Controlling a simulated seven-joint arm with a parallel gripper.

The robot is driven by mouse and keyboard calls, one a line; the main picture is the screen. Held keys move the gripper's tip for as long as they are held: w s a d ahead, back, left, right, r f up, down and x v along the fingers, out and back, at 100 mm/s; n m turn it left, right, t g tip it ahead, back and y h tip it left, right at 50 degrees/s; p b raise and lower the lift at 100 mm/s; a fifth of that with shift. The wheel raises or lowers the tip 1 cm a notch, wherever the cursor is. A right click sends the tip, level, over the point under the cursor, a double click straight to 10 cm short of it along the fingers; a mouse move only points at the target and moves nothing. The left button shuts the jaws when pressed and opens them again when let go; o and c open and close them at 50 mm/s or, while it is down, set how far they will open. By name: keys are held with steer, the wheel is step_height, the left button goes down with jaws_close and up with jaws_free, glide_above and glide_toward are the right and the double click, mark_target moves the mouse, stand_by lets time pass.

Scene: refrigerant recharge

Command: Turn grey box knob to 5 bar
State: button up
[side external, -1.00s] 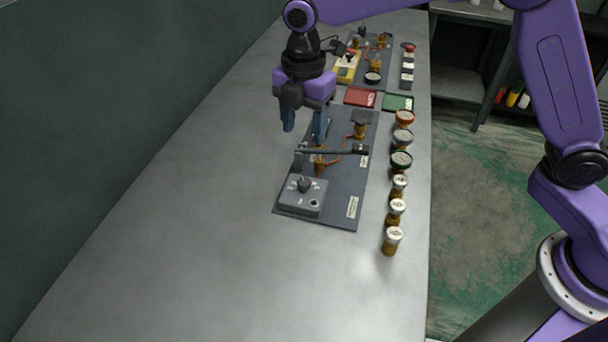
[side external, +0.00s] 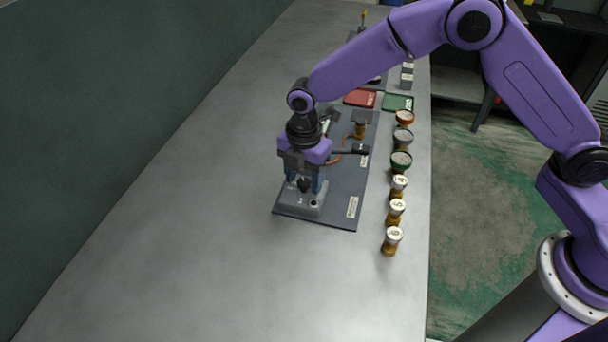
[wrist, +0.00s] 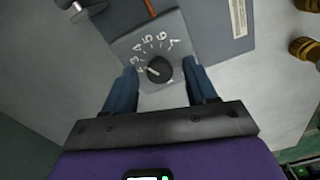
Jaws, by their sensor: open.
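The grey box (side external: 299,203) sits on the near end of the dark plate. Its black knob (wrist: 159,69) is in the middle of a numbered dial in the wrist view. A small pale mark on the knob faces left, towards the low numbers; the exact reading is too small to tell. The number 5 (wrist: 148,40) is above and left of the knob. My gripper (side external: 304,184) is open over the box, pointing down. In the wrist view its two blue fingers stand either side of the knob, with gaps visible between them and it.
The dark plate (side external: 336,213) also carries a black lever and a brass fitting (side external: 360,130) behind the box. Several round-topped brass pieces (side external: 397,207) stand in a row to the right. Red (side external: 360,98) and green (side external: 398,102) trays lie farther back. The table's near left is clear.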

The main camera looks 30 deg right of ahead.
steer(key=c, duration=1.1)
steer(key=shift+o, duration=0.2)
steer(key=shift+m, duration=2.8)
steer(key=o, duration=1.1)
steer(key=shift+c, duration=0.2)
